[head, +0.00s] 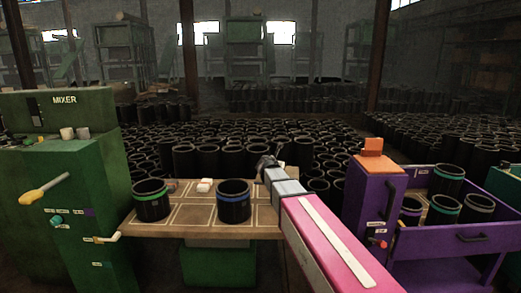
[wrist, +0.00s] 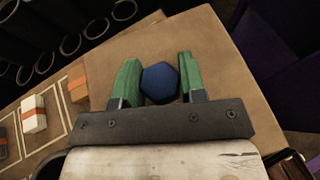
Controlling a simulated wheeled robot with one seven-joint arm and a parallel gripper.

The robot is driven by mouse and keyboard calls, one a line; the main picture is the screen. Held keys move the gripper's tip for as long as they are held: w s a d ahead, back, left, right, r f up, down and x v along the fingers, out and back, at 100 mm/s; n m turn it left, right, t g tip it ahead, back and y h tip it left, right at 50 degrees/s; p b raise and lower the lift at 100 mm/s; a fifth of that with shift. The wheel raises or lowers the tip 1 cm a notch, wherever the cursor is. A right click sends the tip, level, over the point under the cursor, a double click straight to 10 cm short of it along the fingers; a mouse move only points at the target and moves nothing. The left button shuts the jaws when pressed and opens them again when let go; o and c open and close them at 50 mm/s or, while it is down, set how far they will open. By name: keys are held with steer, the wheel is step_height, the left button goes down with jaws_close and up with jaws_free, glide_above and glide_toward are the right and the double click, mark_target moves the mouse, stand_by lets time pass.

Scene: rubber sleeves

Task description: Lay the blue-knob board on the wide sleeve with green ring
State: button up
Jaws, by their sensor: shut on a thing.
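My gripper (wrist: 160,82) has its green fingers shut on a blue six-sided knob (wrist: 160,84). Plain brown surface (wrist: 225,75) shows around the knob in the wrist view; I cannot tell where the board ends and the tabletop begins. In the head view my gripper is at the far right part of the table, and my arm hides the board there. A wide black sleeve with a green ring (head: 152,204) stands upright at the left end of the table, open at the top as far as I see. My gripper is well to its right.
A black sleeve with a blue ring (head: 234,205) stands on the table (head: 190,222) between the green-ring sleeve and my gripper. Small blocks (wrist: 33,114) lie behind. The green mixer (head: 85,190) is at left. A purple cart (head: 430,245) with several ringed sleeves is at right.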

steer(key=s+d+f+m+g+h, duration=0.1)
steer(key=s+d, duration=0.4)
steer(key=s, duration=0.6)
steer(key=s+d+f+m+g+h, duration=0.2)
steer(key=s+d+m+g+h, duration=0.1)
steer(key=s, duration=0.8)
steer(key=shift+s+d+m+h, duration=0.35)
steer(key=shift+d+m+h, duration=0.5)
steer(key=shift+d, duration=0.35)
steer(key=shift+s, duration=0.1)
